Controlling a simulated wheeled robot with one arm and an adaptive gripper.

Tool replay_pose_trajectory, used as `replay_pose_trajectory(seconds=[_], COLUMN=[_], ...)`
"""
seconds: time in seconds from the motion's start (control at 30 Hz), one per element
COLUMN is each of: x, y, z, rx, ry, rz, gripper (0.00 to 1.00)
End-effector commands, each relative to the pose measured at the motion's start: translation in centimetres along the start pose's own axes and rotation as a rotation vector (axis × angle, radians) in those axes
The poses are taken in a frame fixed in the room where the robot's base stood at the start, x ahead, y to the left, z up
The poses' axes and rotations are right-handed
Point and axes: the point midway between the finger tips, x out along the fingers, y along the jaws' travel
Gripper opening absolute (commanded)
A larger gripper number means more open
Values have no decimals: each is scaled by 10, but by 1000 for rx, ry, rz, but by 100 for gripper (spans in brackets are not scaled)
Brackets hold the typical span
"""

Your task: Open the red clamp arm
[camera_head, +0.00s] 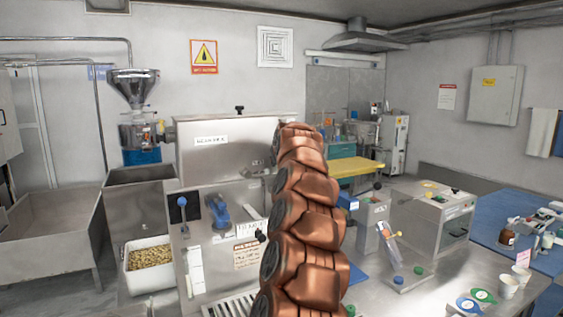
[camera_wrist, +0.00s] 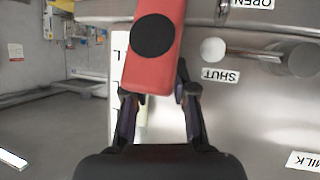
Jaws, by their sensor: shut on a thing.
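The red clamp arm (camera_wrist: 150,55), with a round black spot on it, comes down from the top of the wrist view. Its lower end sits between the fingers of my gripper (camera_wrist: 159,92), which is shut on it. The steel machine face (camera_wrist: 255,125) lies behind it. An upside-down SHUT label (camera_wrist: 220,75) is to the right of the clamp arm, and an upside-down OPEN label (camera_wrist: 252,3) is at the top edge. In the head view my arm hides the clamp arm and my gripper.
A round steel knob or rod (camera_wrist: 285,58) stands out from the machine face to the right of the clamp arm. In the head view a steel machine (camera_head: 225,150) and a bin of beans (camera_head: 150,262) stand left of my arm. A steel table (camera_head: 440,290) with small items is at right.

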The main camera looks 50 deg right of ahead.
Motion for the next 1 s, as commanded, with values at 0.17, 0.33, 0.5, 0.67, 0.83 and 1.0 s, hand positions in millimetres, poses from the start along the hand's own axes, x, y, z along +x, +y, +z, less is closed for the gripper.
replay_pose_trajectory(seconds=[0.17,0.33,0.5,0.67,0.83,1.0], x=[1,1,1,1,-4,-17], y=[-2,-2,0,0,0,-1], z=[0,1,1,1,1,1], rx=[0,0,0,0,1,0], ry=[0,-1,-2,-2,-2,-2], rz=[-3,-2,-1,-1,-1,-3], gripper=[28,46,51,51,51,51])
